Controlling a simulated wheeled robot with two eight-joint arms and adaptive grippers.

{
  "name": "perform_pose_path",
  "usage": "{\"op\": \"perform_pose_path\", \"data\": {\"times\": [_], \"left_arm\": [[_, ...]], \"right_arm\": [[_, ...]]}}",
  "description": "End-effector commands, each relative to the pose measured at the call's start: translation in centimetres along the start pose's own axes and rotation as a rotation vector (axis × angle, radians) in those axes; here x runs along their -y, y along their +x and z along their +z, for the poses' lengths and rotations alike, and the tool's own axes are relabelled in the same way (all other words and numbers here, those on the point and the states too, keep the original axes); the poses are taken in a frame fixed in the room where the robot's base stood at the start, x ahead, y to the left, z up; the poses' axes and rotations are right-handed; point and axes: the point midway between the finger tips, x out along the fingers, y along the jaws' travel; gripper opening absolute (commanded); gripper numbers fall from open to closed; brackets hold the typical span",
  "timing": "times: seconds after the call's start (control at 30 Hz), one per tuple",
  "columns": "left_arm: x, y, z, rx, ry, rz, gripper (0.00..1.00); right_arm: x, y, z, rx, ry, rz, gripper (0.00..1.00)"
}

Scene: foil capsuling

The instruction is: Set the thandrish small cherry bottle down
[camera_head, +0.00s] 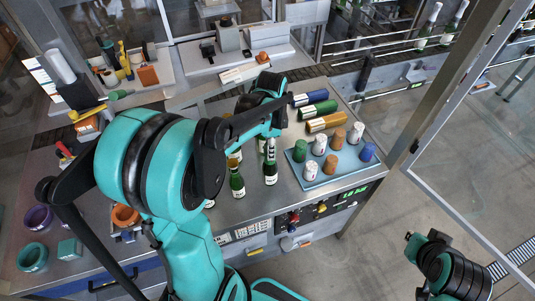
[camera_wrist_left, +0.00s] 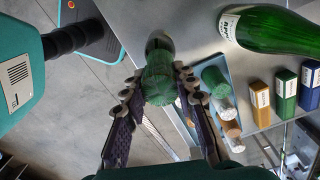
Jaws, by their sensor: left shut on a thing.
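My left gripper (camera_head: 270,146) is at the neck of a small green bottle (camera_head: 270,173) with a pale label, near the front edge of the steel bench (camera_head: 180,121). The bottle looks upright; whether its base touches the bench cannot be told. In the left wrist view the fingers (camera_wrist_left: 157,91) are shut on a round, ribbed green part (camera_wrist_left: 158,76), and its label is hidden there. A similar green bottle (camera_head: 237,183) stands to its left. My right gripper (camera_head: 425,245) is at the lower right over the floor, its fingers not clear.
A blue tray (camera_head: 318,180) with several white, brown, green and blue capsules lies just right of the held bottle. A large green bottle (camera_wrist_left: 265,30) shows in the left wrist view. The bench's front edge is close.

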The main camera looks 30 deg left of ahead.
Motion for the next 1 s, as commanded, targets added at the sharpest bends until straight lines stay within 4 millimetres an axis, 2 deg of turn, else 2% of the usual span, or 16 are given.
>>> {"op": "perform_pose_path", "data": {"times": [0.17, 0.47, 0.9, 0.93, 1.0], "left_arm": [[1.3, 0.9, 0.6, 0.0, 0.0, 0.0, 0.0], [1.3, 4.6, 0.6, 0.0, 0.001, 0.0, 0.0], [1.3, 5.4, 0.6, 0.0, 0.0, 0.0, 0.0], [1.3, 5.3, 0.6, 0.0, 0.0, 0.0, 0.35], [1.3, 5.2, 0.6, 0.0, 0.0, 0.0, 0.48]], "right_arm": [[0.0, 0.0, 0.0, 0.0, 0.0, 0.0, 0.0], [0.0, 0.1, 0.1, 0.0, 0.0, 0.0, 0.0], [0.0, 0.5, 0.4, 0.0, 0.0, 0.0, 0.0], [0.0, 0.5, 0.3, 0.0, 0.0, 0.0, 0.0], [0.0, 0.4, 0.3, 0.0, 0.0, 0.0, 0.0]]}}
